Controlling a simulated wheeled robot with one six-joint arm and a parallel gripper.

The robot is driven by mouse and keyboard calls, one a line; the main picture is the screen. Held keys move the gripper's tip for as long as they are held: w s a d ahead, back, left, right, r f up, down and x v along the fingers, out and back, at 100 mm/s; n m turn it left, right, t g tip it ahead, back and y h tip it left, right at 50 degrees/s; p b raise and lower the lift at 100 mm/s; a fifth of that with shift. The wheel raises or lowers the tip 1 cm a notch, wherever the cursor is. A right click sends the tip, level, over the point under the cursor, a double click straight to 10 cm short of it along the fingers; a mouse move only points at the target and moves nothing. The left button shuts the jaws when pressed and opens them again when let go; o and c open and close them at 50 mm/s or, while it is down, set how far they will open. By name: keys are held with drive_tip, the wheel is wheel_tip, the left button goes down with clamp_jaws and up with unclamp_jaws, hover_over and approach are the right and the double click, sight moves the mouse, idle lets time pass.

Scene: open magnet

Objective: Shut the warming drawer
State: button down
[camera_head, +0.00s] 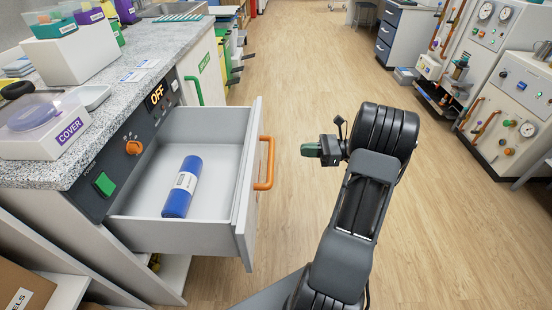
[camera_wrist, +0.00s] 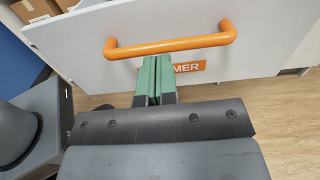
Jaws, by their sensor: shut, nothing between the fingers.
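The warming drawer (camera_head: 196,237) is pulled open from the counter on the left, with a blue cylinder (camera_head: 182,188) bearing a white label lying inside it. Its white front carries an orange bar handle (camera_head: 264,163). In the wrist view the drawer front (camera_wrist: 85,38) faces me, with the orange handle (camera_wrist: 170,46) across it and an orange label ending in "MER" partly hidden behind my fingers. My gripper (camera_head: 308,149) is shut and empty, to the right of the handle and apart from it. Its green fingertips (camera_wrist: 155,62) point toward the drawer front, just below the handle in the wrist view.
The counter panel has an "OFF" display (camera_head: 154,96), an orange knob (camera_head: 134,147) and a green button (camera_head: 104,184). A "COVER" box (camera_head: 40,135) sits on the counter. Equipment cabinets (camera_head: 510,90) stand at the right. The wooden floor (camera_head: 290,70) between is clear.

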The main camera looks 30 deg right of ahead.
sight(270, 158)
drive_tip(key=b+x, duration=0.3)
drive_tip(key=x, duration=0.8)
drive_tip(key=shift+w+a+f+b, duration=0.1)
drive_tip(key=shift+w+a+b, duration=0.15)
drive_tip(key=shift+a+b, duration=0.1)
drive_tip(key=shift+x, duration=0.8)
